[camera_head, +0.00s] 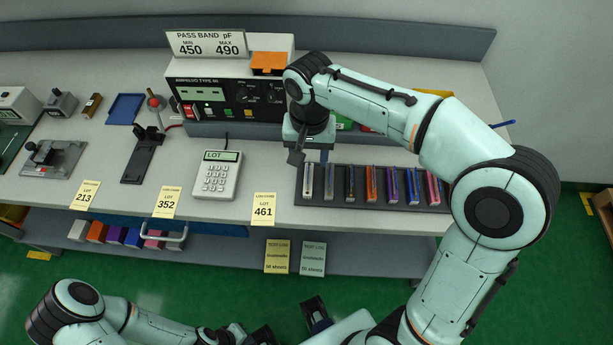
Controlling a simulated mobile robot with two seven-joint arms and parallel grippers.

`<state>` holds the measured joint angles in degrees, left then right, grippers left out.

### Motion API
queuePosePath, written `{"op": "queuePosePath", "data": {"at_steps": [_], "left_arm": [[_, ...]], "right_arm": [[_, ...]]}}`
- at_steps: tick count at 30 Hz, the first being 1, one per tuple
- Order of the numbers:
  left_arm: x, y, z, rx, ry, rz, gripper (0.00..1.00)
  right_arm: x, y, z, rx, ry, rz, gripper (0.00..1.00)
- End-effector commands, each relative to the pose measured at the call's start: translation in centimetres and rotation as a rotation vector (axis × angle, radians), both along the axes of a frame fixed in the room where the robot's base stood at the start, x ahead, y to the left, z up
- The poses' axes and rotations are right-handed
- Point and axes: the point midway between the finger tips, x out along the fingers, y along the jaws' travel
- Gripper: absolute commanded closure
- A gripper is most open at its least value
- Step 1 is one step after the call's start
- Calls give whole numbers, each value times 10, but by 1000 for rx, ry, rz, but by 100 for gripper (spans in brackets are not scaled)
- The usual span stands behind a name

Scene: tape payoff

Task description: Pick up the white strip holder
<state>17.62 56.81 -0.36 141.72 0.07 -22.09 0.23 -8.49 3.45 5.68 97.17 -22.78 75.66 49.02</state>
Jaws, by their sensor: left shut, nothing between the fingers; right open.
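The strip holders stand in a row in a dark rack (372,203) at the front right of the bench. The leftmost holder (308,182) looks pale grey-white and is the likeliest white strip holder. My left gripper (317,313) is low at the bottom edge, in front of the bench, shut and empty, partly cut off.
A calculator-like keypad (217,176) stands left of the rack. The meter box (225,100) stands behind, under the PASS BAND sign (206,43). Yellow lot tags (263,209) hang along the front edge. A lower shelf (215,258) holds coloured blocks.

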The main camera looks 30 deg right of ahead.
Motion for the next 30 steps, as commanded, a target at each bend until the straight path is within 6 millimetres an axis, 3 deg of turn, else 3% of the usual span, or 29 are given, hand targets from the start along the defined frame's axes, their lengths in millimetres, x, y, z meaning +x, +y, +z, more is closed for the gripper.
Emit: {"op": "queuePosePath", "data": {"at_steps": [3, 11, 18, 28, 29, 30], "left_arm": [[-2, 0, -5, 0, 2, 0, 100], [-2, 0, -7, 0, 3, -1, 100], [-4, 0, -11, 0, 4, 0, 100], [-4, 0, -12, 0, 4, 0, 100], [-4, 0, -12, 0, 4, 0, 100], [-4, 0, -12, 0, 4, 0, 100]], "right_arm": [[0, 0, -22, 0, 1, 1, 47], [0, 0, -41, 0, 0, 1, 47], [-2, 1, -77, 1, 2, 1, 47], [-1, 1, -86, 0, -1, 1, 47], [-1, 1, -86, 0, -1, 1, 50], [-1, 1, -86, 1, -2, 1, 63]]}}
